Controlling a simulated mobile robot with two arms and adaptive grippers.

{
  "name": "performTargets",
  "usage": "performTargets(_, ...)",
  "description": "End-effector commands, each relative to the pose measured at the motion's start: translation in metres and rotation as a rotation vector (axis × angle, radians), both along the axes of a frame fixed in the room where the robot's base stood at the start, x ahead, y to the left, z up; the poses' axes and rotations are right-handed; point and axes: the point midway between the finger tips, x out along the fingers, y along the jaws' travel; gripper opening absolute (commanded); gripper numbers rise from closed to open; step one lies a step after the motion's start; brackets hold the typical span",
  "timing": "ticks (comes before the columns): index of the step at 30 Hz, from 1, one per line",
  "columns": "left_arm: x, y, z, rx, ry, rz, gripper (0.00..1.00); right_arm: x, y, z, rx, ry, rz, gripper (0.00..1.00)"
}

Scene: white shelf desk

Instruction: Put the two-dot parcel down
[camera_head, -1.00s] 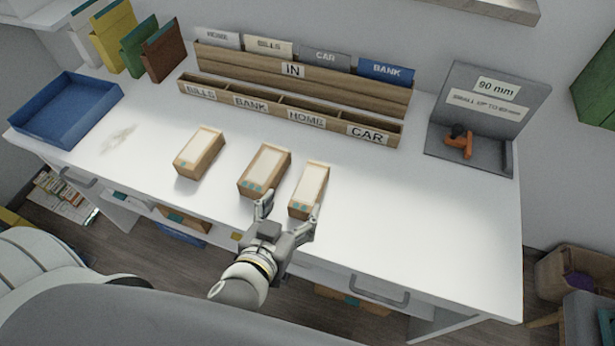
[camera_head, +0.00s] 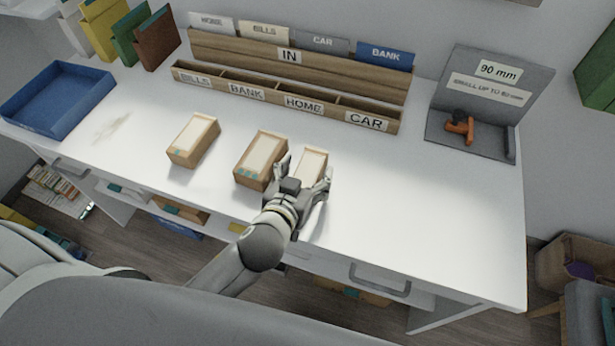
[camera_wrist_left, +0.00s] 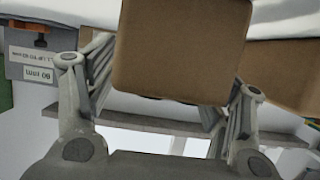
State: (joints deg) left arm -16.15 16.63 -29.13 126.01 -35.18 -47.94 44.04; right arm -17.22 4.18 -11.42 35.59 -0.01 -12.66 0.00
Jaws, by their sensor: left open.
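Three brown parcels with pale tops stand in a row on the white desk. The right parcel (camera_head: 313,160) is at my left gripper (camera_head: 304,174), whose open fingers lie one on each side of it. Its front face, with the teal dots, is hidden by the gripper, so I cannot count them now. In the left wrist view this parcel (camera_wrist_left: 180,45) fills the space between the fingers, apparently resting on the desk. The middle parcel (camera_head: 263,152) is close beside the left finger. The left parcel (camera_head: 194,136) stands farther off. My right gripper is not in view.
A wooden sorter (camera_head: 285,98) labelled BILLS, BANK, HOME and CAR stands behind the parcels. A blue tray (camera_head: 55,98) is at the left. A grey gauge marked 90 mm (camera_head: 490,85) holds an orange item (camera_head: 461,128). The desk's right front (camera_head: 430,220) is clear.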

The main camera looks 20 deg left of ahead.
Motion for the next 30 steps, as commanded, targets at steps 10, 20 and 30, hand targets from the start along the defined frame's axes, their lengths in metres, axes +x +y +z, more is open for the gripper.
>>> performTargets(10,0.0004,0.0000,0.0001,0.000,0.000,0.000,0.57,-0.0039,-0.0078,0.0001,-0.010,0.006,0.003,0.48)
performTargets(20,0.0005,-0.0001,0.0010,0.000,-0.002,0.000,0.15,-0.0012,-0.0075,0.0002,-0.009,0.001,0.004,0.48)
performTargets(30,0.0022,0.0003,0.0047,0.000,-0.002,-0.001,0.14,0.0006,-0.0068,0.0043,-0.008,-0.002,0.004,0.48)
